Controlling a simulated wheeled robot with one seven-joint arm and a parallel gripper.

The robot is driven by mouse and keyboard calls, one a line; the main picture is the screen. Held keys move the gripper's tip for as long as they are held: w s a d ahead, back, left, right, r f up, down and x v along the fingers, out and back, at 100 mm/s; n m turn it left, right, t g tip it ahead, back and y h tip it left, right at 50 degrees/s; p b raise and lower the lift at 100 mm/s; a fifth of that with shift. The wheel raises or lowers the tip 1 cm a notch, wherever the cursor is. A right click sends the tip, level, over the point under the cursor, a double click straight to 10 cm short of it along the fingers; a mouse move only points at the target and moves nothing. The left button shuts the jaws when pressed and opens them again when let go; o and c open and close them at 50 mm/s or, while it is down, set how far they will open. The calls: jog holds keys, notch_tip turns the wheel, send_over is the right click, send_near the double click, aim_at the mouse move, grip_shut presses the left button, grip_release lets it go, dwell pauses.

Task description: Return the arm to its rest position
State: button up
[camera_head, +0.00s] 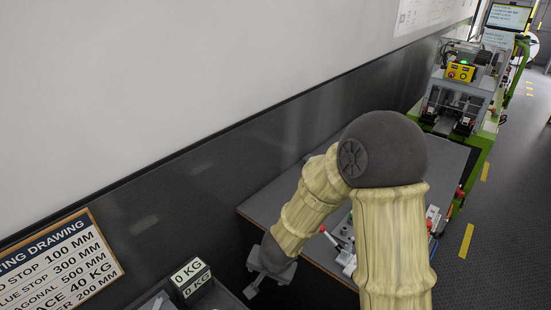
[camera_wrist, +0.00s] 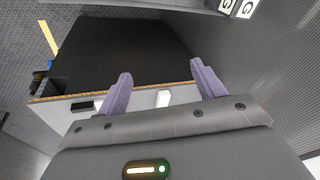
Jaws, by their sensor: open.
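My gripper (camera_head: 254,288) hangs low at the end of my bent arm in the head view, between the weight display and the grey bench (camera_head: 275,204). In the wrist view, the two purple fingers of my gripper (camera_wrist: 161,72) stand wide apart with nothing between them. The gripper is open and empty. My arm bends at a large dark joint, and the forearm slopes down and left in front of the bench. The arm hides part of the bench top.
A "0 KG" display (camera_head: 191,278) stands close left of my gripper. A drawing board (camera_head: 65,262) is at lower left. Clamp-like fittings with red knobs (camera_head: 342,238) are on the bench. A machine (camera_head: 457,100) on a green frame stands beyond. Clear floor (camera_head: 500,200) lies right.

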jog(key=s+d+n+h+b, duration=0.1)
jog(key=s+d+n+b, duration=0.1)
jog(key=d, duration=0.6)
jog(key=s+d+r+n+g+b, duration=0.1)
jog(key=s+d+n+b, duration=0.1)
jog(key=s+d+b, duration=0.3)
jog(key=s+d, duration=0.1)
jog(key=d, duration=0.3)
jog(key=shift+s+d+r+h, duration=0.15)
jog(key=shift+d+r+h, duration=0.15)
jog(key=shift+h, duration=0.1)
dwell(0.7)
jog(key=shift+c, duration=0.5)
